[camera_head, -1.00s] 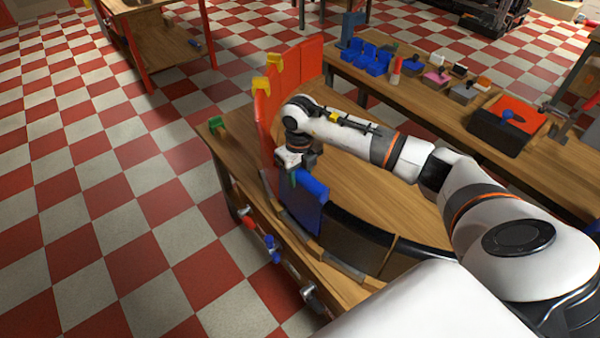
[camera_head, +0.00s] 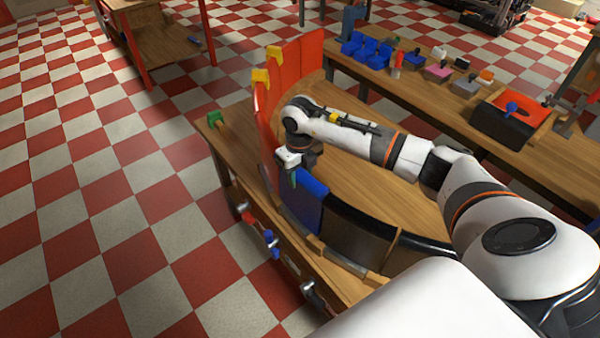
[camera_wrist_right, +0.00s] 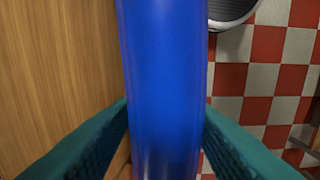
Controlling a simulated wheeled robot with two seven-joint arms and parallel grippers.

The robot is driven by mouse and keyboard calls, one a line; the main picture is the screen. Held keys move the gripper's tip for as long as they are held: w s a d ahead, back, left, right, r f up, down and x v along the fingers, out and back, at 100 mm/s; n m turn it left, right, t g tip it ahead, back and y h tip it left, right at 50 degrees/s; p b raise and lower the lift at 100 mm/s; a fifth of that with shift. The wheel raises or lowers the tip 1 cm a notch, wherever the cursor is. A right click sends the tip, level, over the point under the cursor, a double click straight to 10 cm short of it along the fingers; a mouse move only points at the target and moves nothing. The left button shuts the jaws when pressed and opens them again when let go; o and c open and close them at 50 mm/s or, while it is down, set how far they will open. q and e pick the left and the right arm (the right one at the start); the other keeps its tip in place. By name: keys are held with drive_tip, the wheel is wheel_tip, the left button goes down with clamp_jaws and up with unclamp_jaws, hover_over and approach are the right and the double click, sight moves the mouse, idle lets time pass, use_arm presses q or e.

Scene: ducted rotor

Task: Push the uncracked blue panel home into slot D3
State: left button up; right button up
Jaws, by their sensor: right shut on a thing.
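The blue panel (camera_head: 309,205) stands upright on the curved rim of the wooden table, between the red panels and the dark panels. It also fills the middle of the right wrist view (camera_wrist_right: 165,80) as a smooth blue strip, with no crack showing on it. My right gripper (camera_head: 295,168) is shut on the panel's upper edge at its far end. In the right wrist view its teal fingers (camera_wrist_right: 166,142) press on both sides. The panel's lower edge and any slot label are hidden or too small to tell. My left gripper is not in view.
Red panels (camera_head: 300,65) with yellow clips (camera_head: 261,76) stand beyond the gripper along the rim. A dark panel (camera_head: 351,232) stands on the near side. A green block (camera_head: 214,118) sits at the table's left corner. A side bench (camera_head: 440,105) holds blue bins and blocks.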

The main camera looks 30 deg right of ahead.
drive_tip(key=shift+f+b, duration=0.3)
drive_tip(key=shift+f, duration=0.15)
drive_tip(key=shift+r, duration=0.1)
drive_tip(key=o, duration=1.1)
wheel_tip(320, 180, up, 12)
drive_tip(key=shift+b, duration=1.05)
